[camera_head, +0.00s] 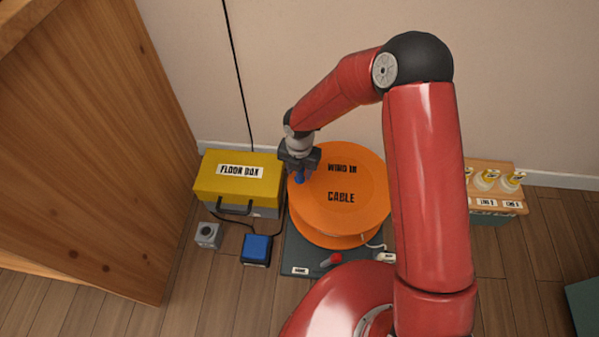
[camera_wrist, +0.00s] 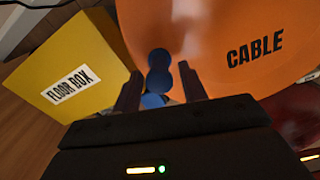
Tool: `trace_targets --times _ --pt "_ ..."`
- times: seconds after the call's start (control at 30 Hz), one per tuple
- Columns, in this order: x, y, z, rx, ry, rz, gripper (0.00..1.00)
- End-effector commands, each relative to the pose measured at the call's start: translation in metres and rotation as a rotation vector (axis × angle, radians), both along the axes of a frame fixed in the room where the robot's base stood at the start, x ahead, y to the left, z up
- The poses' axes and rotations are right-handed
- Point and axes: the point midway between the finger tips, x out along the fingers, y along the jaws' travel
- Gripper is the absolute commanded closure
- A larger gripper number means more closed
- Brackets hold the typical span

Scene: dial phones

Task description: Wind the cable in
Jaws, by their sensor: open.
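The orange cable reel (camera_head: 345,215) stands on a dark base plate (camera_head: 300,255) and carries the words "WIND IN" and "CABLE". Its orange face fills the upper right of the wrist view (camera_wrist: 225,50). A blue crank knob (camera_head: 299,177) sits near the reel's left rim. In the wrist view the blue knob (camera_wrist: 159,72) shows between my two fingers. My gripper (camera_head: 298,168) is open, its fingers (camera_wrist: 160,88) on either side of the knob with gaps visible. A white cable end (camera_head: 374,246) shows at the reel's lower right edge.
A yellow floor box (camera_head: 245,185) stands close left of the reel. A grey block (camera_head: 208,235) and a blue block (camera_head: 256,249) sit on the floor in front of it. A wooden cabinet (camera_head: 90,150) is at far left. A wooden rack (camera_head: 495,180) with bulbs stands right.

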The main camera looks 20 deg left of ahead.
Motion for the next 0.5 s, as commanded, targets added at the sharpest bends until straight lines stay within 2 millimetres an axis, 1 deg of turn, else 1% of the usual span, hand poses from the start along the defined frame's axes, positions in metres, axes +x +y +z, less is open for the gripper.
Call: trace_targets --times 0.03,0.2,0.33,0.5 --pt "0.001 0.000 0.013 0.001 -0.001 -0.001 0.58" --pt "0.000 0.000 0.040 0.001 -0.001 -0.001 0.58" --pt "0.000 0.000 0.051 0.000 0.001 -0.001 0.58" --pt "-0.001 0.000 0.054 -0.001 0.001 0.001 0.58"
